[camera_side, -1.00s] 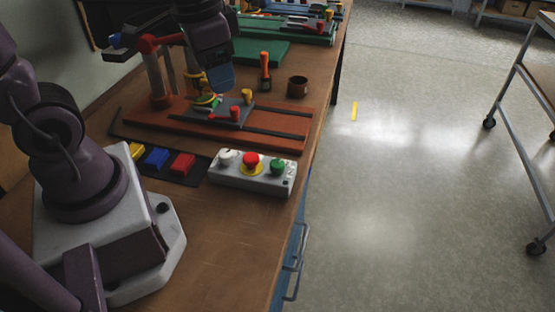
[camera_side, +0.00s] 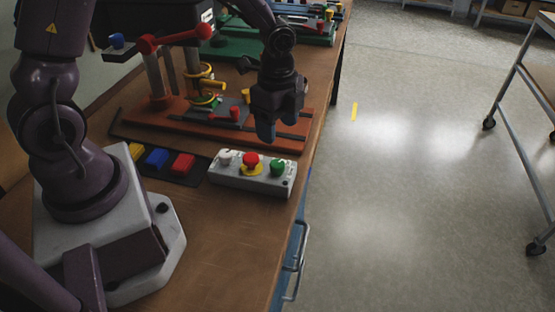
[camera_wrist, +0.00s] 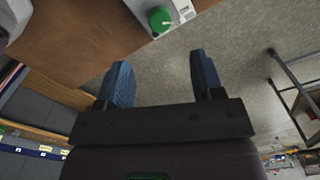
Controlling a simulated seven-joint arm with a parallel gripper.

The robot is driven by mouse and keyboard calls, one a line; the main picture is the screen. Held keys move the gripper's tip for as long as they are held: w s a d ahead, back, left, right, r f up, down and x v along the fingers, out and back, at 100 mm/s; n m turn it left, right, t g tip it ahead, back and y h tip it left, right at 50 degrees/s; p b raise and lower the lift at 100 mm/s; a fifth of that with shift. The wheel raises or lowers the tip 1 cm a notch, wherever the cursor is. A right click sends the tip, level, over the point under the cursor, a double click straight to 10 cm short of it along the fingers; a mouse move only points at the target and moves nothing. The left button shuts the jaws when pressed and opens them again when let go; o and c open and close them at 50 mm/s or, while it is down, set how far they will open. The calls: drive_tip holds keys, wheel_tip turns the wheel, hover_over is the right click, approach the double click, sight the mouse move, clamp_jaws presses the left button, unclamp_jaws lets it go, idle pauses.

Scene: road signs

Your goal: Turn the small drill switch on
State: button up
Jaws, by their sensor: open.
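The switch box (camera_side: 222,177) is a light grey box on the workbench. It carries a white knob (camera_side: 226,157), a red button (camera_side: 251,160) on a yellow base and a green button (camera_side: 278,167). The drill stand (camera_side: 150,120), with an orange-red base, is behind it. My gripper (camera_side: 268,132) is above and behind the box's right end, apart from it, with blue fingertips. In the wrist view my gripper (camera_wrist: 163,80) has its fingers spread with nothing between them. The green button (camera_wrist: 160,18) shows there at the top, ahead of the fingers.
Yellow, blue (camera_side: 157,158) and red blocks lie on a dark tray left of the box. The bench's right edge is close to the box, with floor beyond. The bench in front of the box is clear. A metal cart (camera_side: 530,130) stands far right.

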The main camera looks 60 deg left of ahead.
sight(278, 163)
wheel_tip(278, 163, down, 10)
idle(0.3)
drive_tip(key=c, duration=0.9)
